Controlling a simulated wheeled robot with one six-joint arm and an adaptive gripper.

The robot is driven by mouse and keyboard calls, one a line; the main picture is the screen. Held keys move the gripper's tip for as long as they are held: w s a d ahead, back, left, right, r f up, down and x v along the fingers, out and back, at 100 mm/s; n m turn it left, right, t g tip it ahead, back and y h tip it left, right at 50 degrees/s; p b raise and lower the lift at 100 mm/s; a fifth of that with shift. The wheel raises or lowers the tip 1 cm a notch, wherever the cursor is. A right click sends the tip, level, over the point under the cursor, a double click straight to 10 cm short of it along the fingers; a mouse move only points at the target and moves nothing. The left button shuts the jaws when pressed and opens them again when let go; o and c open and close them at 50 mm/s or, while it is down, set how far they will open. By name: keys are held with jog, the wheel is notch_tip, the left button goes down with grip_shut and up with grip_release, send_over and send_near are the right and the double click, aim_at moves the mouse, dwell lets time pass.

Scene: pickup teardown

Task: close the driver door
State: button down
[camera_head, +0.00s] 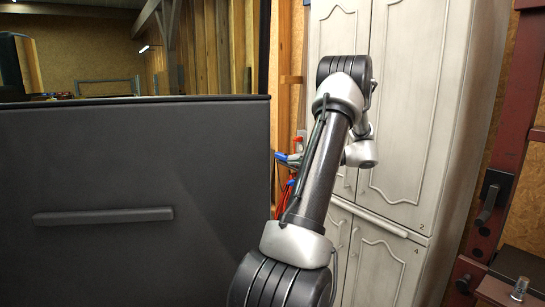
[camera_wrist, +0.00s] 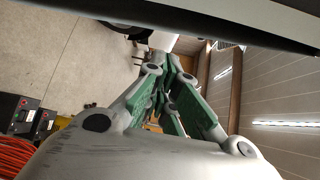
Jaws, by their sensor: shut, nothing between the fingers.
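The driver door (camera_head: 135,165) fills the left of the head view. Its dark inner panel faces me, with a long horizontal grip bar (camera_head: 103,216) and a window opening above. My arm rises to the right of the door's edge, and its wrist bends down in front of the cabinet. The head view does not clearly show my fingers. In the wrist view my gripper (camera_wrist: 168,76) has its green-sided fingers drawn together, with nothing between them. A pale surface with a dark edge (camera_wrist: 205,30) crosses the top there; I cannot tell whether it is the door. No finger contact is visible.
A tall pale cabinet (camera_head: 420,120) stands behind my arm. A dark red post (camera_head: 510,140) with a black handle is at the far right. In the wrist view, dark boxes (camera_wrist: 20,112) and an orange cable coil (camera_wrist: 12,153) lie left on the concrete floor.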

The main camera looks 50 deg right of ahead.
jog(key=w+a+r+t, duration=0.1)
jog(key=w+a, duration=0.4)
jog(key=shift+w+a+r+n, duration=0.2)
jog(key=shift+a+r+n, duration=0.2)
dwell(0.4)
